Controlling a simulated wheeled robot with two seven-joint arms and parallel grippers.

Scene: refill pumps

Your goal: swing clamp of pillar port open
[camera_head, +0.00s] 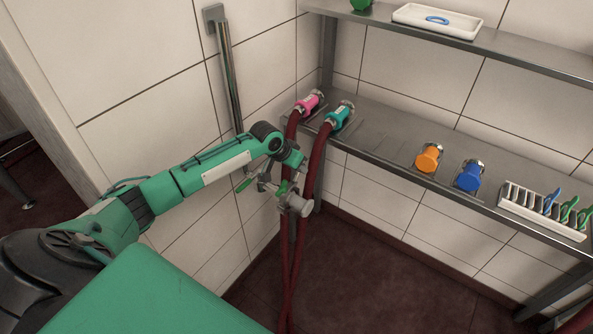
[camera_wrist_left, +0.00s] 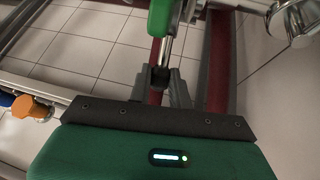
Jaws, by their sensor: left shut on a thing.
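The pillar port (camera_head: 298,205) is a silvery metal fitting low in front of the dark red hoses, just below my left gripper. Small green parts show beside it, one of them a green handle (camera_head: 243,185) sticking out to the left. My left gripper (camera_head: 267,181) is at the port, fingers pointing down. In the left wrist view the fingers (camera_wrist_left: 165,82) are shut on a thin metal rod (camera_wrist_left: 166,50) that leads to a green grip (camera_wrist_left: 163,18). This looks like the clamp's handle. The clamp's jaw is partly hidden, and I cannot tell whether it is open. My right gripper is not in view.
A steel shelf (camera_head: 385,150) carries pink (camera_head: 308,103), teal (camera_head: 338,117), orange (camera_head: 428,158) and blue (camera_head: 468,176) couplings. Dark red hoses (camera_head: 317,165) hang beside my gripper. A white rack (camera_head: 540,212) stands at right. The floor at right is clear.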

